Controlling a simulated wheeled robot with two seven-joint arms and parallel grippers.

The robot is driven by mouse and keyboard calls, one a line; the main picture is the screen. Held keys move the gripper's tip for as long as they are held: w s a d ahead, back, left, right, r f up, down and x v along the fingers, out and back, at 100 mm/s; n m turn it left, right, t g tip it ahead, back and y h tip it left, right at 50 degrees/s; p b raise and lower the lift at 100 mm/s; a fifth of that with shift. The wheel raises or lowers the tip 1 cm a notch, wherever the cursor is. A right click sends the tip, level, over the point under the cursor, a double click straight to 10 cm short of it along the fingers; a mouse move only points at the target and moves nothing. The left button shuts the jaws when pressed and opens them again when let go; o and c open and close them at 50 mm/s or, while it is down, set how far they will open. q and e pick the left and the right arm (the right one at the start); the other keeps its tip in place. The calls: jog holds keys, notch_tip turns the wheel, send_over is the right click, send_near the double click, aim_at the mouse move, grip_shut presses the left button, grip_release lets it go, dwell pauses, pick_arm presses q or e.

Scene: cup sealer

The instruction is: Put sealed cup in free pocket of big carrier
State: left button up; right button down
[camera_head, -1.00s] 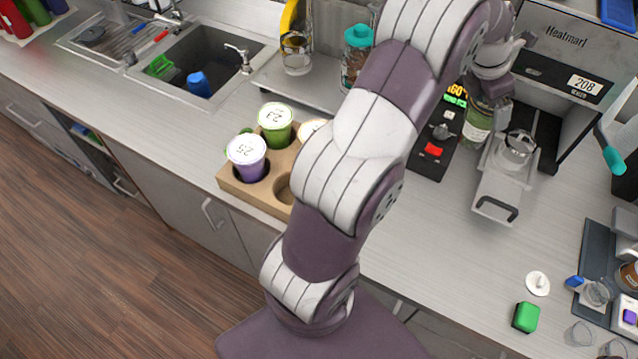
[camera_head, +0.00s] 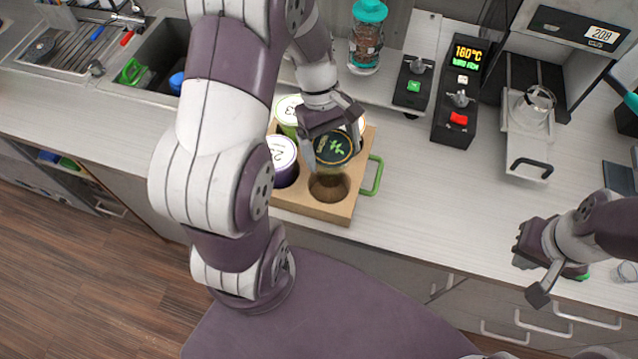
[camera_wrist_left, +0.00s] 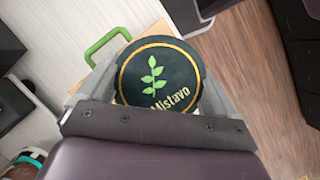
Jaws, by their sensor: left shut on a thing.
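My left gripper (camera_head: 333,128) is shut on the sealed cup, whose round dark lid (camera_head: 335,148) has a green leaf and a gold ring. In the left wrist view the lid (camera_wrist_left: 157,78) sits between the two fingers. The cup is over the wooden carrier (camera_head: 312,209), just behind its empty front right pocket (camera_head: 328,187). The cup's lower part and its clearance are hard to tell. A purple cup (camera_head: 284,160) and a green cup (camera_head: 288,112) fill the left pockets; another cup is mostly hidden behind my gripper. My right gripper (camera_head: 530,277) is open and empty, at the right.
A green handle (camera_head: 373,175) sticks out from the carrier's right side. A jar with a teal lid (camera_head: 367,38) and control boxes (camera_head: 459,100) stand behind. The sink (camera_head: 150,70) is at the back left. The counter right of the carrier is clear.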

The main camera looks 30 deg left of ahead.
pick_arm(q)
jog(key=f, duration=0.2)
jog(key=f+p, duration=0.1)
jog(key=f, duration=0.5)
jog(key=shift+a+p, duration=0.25)
jog(key=shift+p, duration=0.05)
jog(key=shift+f, duration=0.3)
jog(key=shift+d+f, duration=0.1)
jog(key=shift+d, duration=0.2)
